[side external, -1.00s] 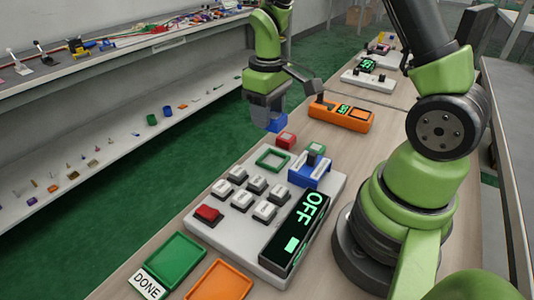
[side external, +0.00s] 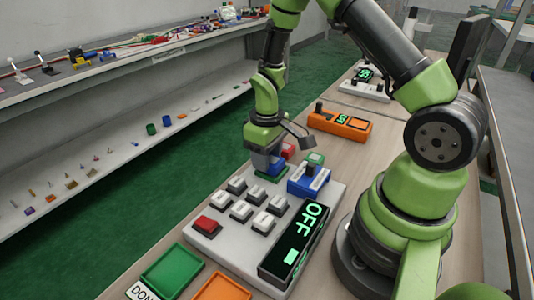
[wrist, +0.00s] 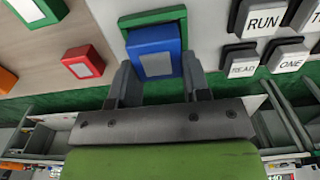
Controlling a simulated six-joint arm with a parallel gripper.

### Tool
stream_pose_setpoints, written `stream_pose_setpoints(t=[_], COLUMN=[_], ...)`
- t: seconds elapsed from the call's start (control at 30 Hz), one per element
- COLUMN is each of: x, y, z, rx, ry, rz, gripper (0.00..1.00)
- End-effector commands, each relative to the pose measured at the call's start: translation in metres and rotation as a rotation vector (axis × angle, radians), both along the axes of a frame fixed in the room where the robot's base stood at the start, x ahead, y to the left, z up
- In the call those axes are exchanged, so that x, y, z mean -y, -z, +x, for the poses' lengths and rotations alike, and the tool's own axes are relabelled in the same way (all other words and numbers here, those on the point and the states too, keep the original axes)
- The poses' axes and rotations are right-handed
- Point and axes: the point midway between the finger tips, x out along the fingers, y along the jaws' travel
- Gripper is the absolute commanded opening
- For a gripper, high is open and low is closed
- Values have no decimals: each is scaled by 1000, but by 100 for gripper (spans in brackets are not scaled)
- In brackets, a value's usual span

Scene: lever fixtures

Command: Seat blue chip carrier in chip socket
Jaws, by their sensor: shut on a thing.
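The blue chip carrier (side external: 275,166) is gripped between the fingers of my gripper (side external: 266,165). In the wrist view the carrier (wrist: 153,42) shows a grey patch on its face, with a finger on each side. The chip socket, a green square frame (side external: 271,177) on the grey panel, is directly below the carrier and partly hidden by it. The frame's edge (wrist: 150,15) also shows beyond the carrier in the wrist view. The carrier looks roughly lined up with the frame. I cannot tell whether it is inside the frame or just above it.
A red block (side external: 288,150) and a green block (side external: 314,158) stand close behind the socket. A blue lever fixture (side external: 309,181) is to its right. White keys (side external: 241,210) and a display reading OFF (side external: 297,245) are in front. An orange box (side external: 340,125) stands farther back.

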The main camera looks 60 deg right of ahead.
Motion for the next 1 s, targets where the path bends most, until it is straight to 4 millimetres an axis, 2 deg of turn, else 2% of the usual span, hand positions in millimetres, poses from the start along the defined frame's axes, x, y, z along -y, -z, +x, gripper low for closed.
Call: stream_pose_setpoints(t=[0.33,0.37,0.47,0.8,0.87,1.0], x=[0,0,0,0,0,0], y=[8,8,8,5,0,-24], z=[0,0,0,0,1,2], rx=[0,0,0,2,3,7], ry=[1,0,0,0,-1,0], rz=[0,0,0,0,-1,-1], gripper=[18,46,69,69,69,69])
